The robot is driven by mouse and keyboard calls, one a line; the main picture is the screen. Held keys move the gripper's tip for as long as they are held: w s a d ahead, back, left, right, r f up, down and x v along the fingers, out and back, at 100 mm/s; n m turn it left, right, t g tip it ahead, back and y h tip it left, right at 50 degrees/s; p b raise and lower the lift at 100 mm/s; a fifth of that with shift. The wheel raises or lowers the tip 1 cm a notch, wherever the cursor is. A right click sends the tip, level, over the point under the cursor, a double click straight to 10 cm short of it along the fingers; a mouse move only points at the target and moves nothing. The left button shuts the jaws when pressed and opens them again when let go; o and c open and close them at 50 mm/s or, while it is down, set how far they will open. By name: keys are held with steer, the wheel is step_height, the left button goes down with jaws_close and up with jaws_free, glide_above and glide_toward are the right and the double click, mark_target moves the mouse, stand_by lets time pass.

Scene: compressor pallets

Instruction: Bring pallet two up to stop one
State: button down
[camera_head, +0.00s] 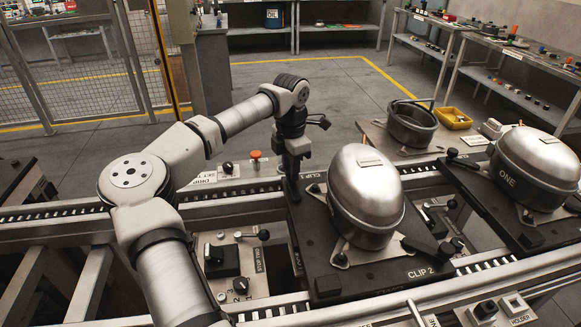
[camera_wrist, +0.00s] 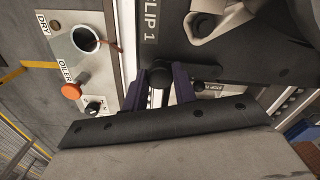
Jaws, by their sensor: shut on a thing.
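A black pallet (camera_head: 375,280) marked CLIP 1 and CLIP 2 sits on the roller conveyor in the middle of the head view. It carries a silver dome-shaped compressor (camera_head: 366,190), upright; no number shows on it. My gripper (camera_head: 292,190) points down at the pallet's back left corner, near the CLIP 1 lettering. In the wrist view my gripper's dark fingers (camera_wrist: 162,88) are shut on a black round-topped knob (camera_wrist: 160,75) at the pallet edge. The pallet (camera_wrist: 240,45) shows beyond the fingers. The knob's lower part is hidden.
A second pallet (camera_head: 475,188) with a compressor marked ONE (camera_head: 538,165) stands close on the right. Left of the middle pallet is a control plate (camera_head: 240,285) with a black lever and switch. A panel with an orange button (camera_head: 256,155) stands behind the conveyor. Rollers at left are bare.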

steer(key=shift+w+d, duration=0.2)
steer(key=shift+d, duration=1.05)
stand_by(0.7)
steer(key=c, duration=1)
jaws_free()
steer(key=shift+c, duration=0.2)
